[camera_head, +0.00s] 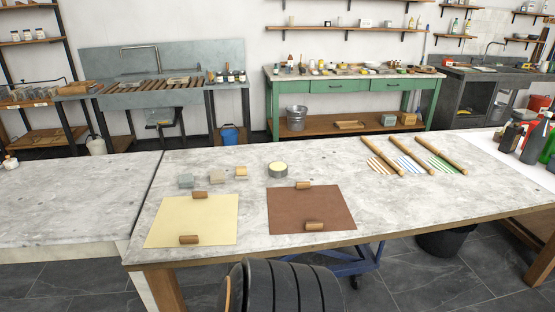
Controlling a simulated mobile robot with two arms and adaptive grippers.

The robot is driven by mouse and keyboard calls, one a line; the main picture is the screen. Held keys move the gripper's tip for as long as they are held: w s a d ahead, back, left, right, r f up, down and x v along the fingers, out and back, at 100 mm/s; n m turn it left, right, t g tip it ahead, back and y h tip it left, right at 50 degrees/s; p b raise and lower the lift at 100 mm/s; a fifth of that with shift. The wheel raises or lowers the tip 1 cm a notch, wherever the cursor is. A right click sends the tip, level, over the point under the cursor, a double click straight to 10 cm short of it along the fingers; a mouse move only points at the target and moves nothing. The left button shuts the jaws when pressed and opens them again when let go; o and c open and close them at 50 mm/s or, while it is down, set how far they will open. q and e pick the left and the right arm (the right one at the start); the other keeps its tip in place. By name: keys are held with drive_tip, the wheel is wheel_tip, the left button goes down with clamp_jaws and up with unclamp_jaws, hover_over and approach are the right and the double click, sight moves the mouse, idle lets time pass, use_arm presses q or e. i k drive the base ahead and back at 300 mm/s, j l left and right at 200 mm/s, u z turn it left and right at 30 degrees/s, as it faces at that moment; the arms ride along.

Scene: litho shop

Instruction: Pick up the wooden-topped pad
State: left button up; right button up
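Three small block-like pads sit in a loose row on the near stone-topped table (400,207). The left one is a grey-green block (186,181). The middle one is a grey-tan block (215,173). The right one has a light wood-coloured top (241,171) and looks most like the wooden-topped pad, but it is too small to be certain. A round tin (278,170) with a pale yellow content stands to its right. Neither of my grippers is in view.
A cream sheet (210,218) and a brown sheet (283,212) lie in front, with small wooden cylinders on them. Several wooden rods (381,156) lie over striped patches further right. Dark bottles (535,138) stand at the right edge. The table's right front is clear.

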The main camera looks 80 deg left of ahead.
sight(241, 172)
drive_tip(key=u, duration=2.9)
